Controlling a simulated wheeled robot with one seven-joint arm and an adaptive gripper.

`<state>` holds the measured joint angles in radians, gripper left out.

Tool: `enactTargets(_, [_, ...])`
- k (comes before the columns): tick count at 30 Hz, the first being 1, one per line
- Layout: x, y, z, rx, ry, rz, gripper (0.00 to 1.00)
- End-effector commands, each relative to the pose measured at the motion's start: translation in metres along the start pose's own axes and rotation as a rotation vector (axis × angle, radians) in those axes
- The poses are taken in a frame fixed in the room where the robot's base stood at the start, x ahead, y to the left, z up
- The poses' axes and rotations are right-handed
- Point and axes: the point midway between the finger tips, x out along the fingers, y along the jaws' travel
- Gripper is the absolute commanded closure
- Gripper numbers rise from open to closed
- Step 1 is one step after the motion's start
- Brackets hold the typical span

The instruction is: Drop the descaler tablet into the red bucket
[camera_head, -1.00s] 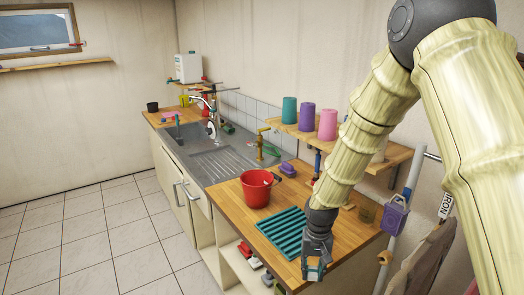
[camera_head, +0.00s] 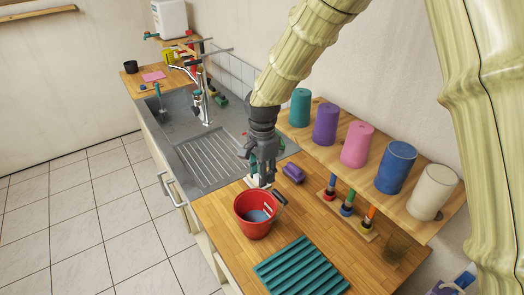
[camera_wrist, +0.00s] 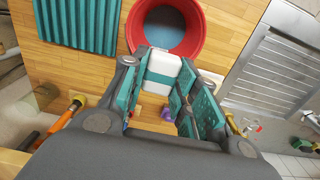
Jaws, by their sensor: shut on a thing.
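My gripper (camera_head: 259,183) is shut on the descaler tablet, a white block with a teal band (camera_wrist: 163,70). In the wrist view the tablet sits between the fingertips and overlaps the near rim of the red bucket (camera_wrist: 198,28). In the head view my gripper is just behind the red bucket (camera_head: 252,231), near its far rim, with the fingers pointing down. The bucket stands upright on the wooden counter, and its inside shows a greyish-blue bottom. The exact height of the tablet over the rim cannot be told.
A teal ribbed mat (camera_head: 300,270) lies in front of the bucket. A purple object (camera_head: 293,173) lies behind it on the right. A shelf (camera_head: 318,147) with several coloured cylinders runs along the wall. The sink (camera_head: 180,110) is at the back left.

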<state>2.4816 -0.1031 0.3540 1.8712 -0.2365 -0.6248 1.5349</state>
Motion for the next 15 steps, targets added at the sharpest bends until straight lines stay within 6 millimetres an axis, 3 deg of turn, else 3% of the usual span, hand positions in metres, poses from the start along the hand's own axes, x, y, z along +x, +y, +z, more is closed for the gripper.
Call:
enactTargets(8, [0.004, 0.012, 0.009, 0.008, 0.007, -0.009, 0.90])
enactTargets(15, [0.032, 0.002, 0.003, 0.009, 0.001, -0.002, 0.90])
